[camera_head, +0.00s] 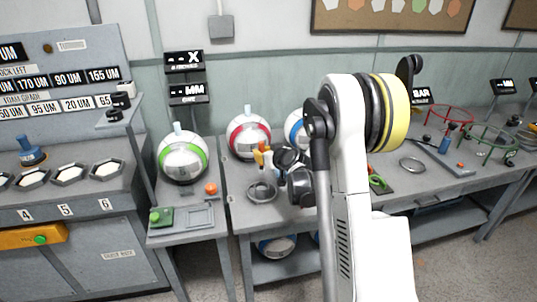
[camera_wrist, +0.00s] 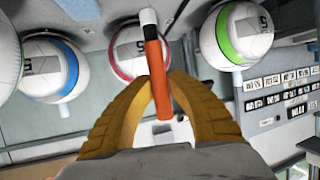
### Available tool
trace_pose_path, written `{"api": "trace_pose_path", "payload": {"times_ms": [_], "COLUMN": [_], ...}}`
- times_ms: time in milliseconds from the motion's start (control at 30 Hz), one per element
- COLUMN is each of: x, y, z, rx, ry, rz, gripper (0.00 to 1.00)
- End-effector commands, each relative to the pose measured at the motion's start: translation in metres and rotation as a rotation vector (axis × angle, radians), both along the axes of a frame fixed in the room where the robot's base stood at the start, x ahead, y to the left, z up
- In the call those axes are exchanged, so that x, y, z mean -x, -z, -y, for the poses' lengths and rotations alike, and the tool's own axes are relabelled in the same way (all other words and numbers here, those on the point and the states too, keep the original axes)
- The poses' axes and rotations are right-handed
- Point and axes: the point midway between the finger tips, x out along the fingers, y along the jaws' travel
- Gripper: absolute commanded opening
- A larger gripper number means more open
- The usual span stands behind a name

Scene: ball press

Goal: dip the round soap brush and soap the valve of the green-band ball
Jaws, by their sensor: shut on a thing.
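The green-band ball (camera_head: 183,167) is white with a bright green stripe and sits on the left stand, with a pale upright stub (camera_head: 178,128) on top. It also shows in the wrist view (camera_wrist: 233,35). My gripper (camera_head: 262,157) is over the bench, in front of the red-band ball. In the wrist view its yellow fingers (camera_wrist: 160,88) are shut on an orange handle (camera_wrist: 157,75) with a black band and a white end, which looks like the brush. I cannot tell whether its end is round. A round grey dish (camera_head: 262,191) lies below my gripper.
The red-band ball (camera_head: 249,137) and a blue-band ball (camera_head: 296,130) stand along the wall. An orange knob (camera_head: 210,188) and a green-buttoned box (camera_head: 160,217) are on the left stand. My arm covers the bench's middle; rings (camera_head: 449,118) stand further right.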

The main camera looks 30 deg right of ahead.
Motion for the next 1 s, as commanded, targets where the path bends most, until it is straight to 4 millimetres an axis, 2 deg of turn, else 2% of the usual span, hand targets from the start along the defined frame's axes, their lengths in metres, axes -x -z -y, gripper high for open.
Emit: {"api": "trace_pose_path", "payload": {"times_ms": [1000], "x": [0.0], "y": [0.082], "z": [0.0], "rx": [-0.001], "ry": [0.0], "rz": [0.0], "gripper": [0.0]}}
